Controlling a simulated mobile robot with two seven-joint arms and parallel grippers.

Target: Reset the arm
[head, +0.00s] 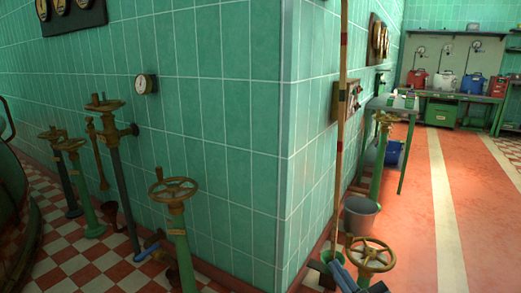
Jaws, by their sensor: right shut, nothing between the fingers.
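My right gripper (340,273) shows at the bottom edge, right of the middle, as small blue-grey and black parts. It is shut and empty. It is in front of the foot of the tiled wall corner, left of a brass handwheel (370,255) in the picture. The lower part of my right arm is cut off by the frame edge. My left gripper is not in view.
A grey bucket (360,214) and a long upright pole (341,120) stand close to the green tiled corner (283,150). Several handwheel valves, such as one on a green post (174,190), line the left wall. The red floor (415,235) at the right is open.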

